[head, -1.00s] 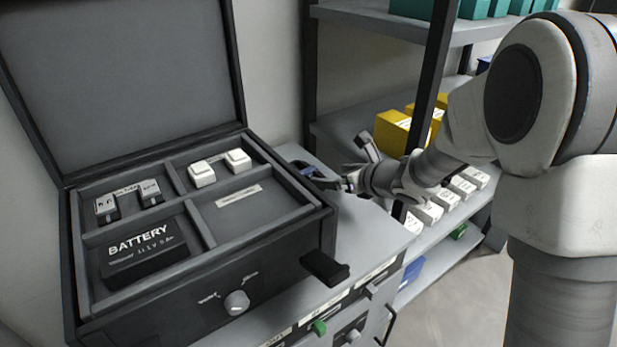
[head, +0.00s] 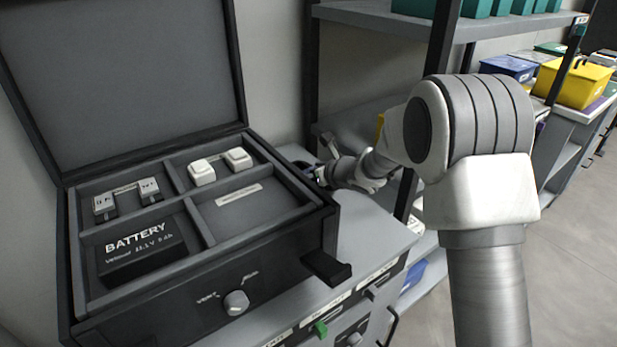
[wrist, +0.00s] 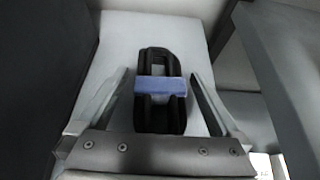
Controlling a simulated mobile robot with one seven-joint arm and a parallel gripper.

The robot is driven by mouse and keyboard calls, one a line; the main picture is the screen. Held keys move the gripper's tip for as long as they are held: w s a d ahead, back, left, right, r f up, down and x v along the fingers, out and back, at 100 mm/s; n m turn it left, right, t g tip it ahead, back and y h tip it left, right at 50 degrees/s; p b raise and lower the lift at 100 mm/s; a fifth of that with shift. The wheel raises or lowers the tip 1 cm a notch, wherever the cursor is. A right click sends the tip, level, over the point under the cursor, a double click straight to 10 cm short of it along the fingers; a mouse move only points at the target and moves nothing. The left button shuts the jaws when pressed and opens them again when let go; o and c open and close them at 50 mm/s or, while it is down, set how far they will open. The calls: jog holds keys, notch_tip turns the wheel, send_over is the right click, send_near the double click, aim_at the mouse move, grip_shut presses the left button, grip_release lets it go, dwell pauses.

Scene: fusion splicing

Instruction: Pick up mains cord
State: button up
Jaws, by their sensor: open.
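The mains cord (wrist: 161,87) is a black looped bundle with a blue band around its middle. In the wrist view it lies on a light grey top, between the two fingers of my gripper (wrist: 160,76). The fingers are open, one on each side, with a gap to the cord on both sides. In the head view my gripper (head: 320,174) is behind the right side of the black case, low over the cabinet top. The cord is mostly hidden there by the case and my gripper.
The open black case (head: 290,222) with its battery (head: 143,249) and small modules stands left of my gripper. Shelving (head: 385,19) stands behind and to the right. The grey cabinet top (head: 370,235) is clear in front of my gripper.

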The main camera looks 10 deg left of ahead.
jog(key=shift+c, duration=0.2)
jog(key=c, duration=1.4)
jog(key=shift+r, duration=0.1)
jog(key=shift+c, duration=0.3)
